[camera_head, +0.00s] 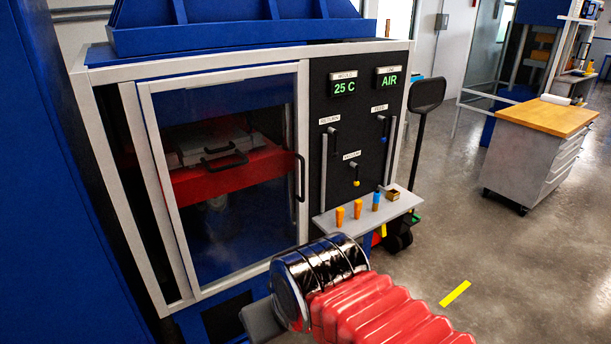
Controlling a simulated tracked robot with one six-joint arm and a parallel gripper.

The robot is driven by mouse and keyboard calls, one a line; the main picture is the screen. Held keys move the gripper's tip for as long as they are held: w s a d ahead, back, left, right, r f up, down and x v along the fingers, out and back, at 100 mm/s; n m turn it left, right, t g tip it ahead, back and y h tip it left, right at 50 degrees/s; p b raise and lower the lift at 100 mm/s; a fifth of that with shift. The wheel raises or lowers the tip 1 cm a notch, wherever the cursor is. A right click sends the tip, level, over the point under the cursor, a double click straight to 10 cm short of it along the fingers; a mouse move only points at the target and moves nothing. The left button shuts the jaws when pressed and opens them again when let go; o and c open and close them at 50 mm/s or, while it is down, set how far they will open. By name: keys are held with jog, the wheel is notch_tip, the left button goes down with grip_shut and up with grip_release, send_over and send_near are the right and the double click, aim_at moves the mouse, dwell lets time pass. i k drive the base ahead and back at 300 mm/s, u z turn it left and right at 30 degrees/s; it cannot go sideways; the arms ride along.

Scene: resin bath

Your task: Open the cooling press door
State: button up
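The cooling press door (237,262) is a clear pane in a pale grey frame on the front of the blue and grey press. It looks shut. Its black upright handle (300,178) is on the right edge of the door. Through the pane I see a red platen and a grey mould with black handles. My arm, with a red ribbed sleeve and a black wrapped wrist, is low in front of the press, below the door handle and apart from it. Only a grey part of my gripper (262,321) shows at the bottom edge; its fingers cannot be made out.
Right of the door, a black panel (348,125) holds levers and displays reading 25 C and AIR. Below it, a small shelf (390,210) with orange and blue items juts out near my arm. A wood-topped cabinet (545,115) stands back right.

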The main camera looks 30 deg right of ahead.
aim_at(144, 89)
jog(key=i, duration=0.95)
jog(key=u, duration=0.05)
